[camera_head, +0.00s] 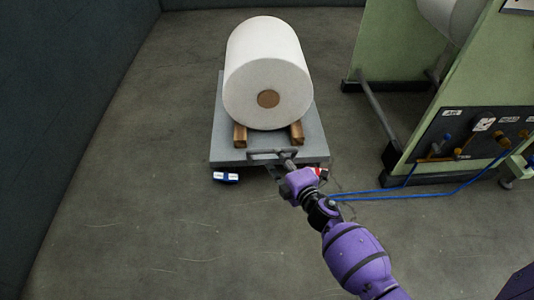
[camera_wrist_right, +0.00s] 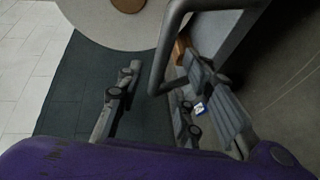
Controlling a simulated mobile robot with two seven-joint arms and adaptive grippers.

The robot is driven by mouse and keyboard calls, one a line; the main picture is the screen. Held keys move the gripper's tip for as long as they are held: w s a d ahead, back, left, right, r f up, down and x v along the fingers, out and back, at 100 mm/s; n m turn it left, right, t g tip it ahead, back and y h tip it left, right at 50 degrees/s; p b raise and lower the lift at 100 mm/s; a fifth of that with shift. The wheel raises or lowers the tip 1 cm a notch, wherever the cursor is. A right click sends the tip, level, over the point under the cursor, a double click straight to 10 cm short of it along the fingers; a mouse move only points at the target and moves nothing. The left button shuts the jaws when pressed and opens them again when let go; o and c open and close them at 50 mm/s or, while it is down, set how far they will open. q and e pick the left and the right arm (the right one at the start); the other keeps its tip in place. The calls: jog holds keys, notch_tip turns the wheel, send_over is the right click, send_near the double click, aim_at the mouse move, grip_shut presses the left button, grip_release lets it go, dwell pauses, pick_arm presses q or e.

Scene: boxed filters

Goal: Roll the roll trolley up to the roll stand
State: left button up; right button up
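The roll trolley (camera_head: 222,130) is a flat grey platform in the upper middle of the head view. A big white roll (camera_head: 262,60) with a brown core lies on it between wooden blocks (camera_head: 240,135). A dark handle bar (camera_head: 262,153) is at its near edge. My right gripper (camera_head: 289,162) is at the right part of this handle. In the wrist view its two fingers (camera_wrist_right: 158,88) are spread, with the grey handle bar (camera_wrist_right: 160,60) between or just beyond them; contact cannot be told. The green roll stand (camera_head: 425,90) is at the right. My left gripper is out of view.
A dark wall (camera_head: 70,90) runs along the left. Blue hoses (camera_head: 400,192) cross the floor from the stand's panel (camera_head: 470,135) towards my right arm. A blue-white item (camera_head: 226,177) is at the trolley's near left corner. Bare floor (camera_head: 150,230) lies in front of and left of the trolley.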

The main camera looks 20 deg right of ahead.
jog(key=b+x, duration=0.1)
jog(key=x, duration=0.4)
jog(key=shift+w+f+b, duration=0.1)
jog(key=shift+w+b, duration=0.15)
jog(key=shift+b, duration=0.1)
grip_shut()
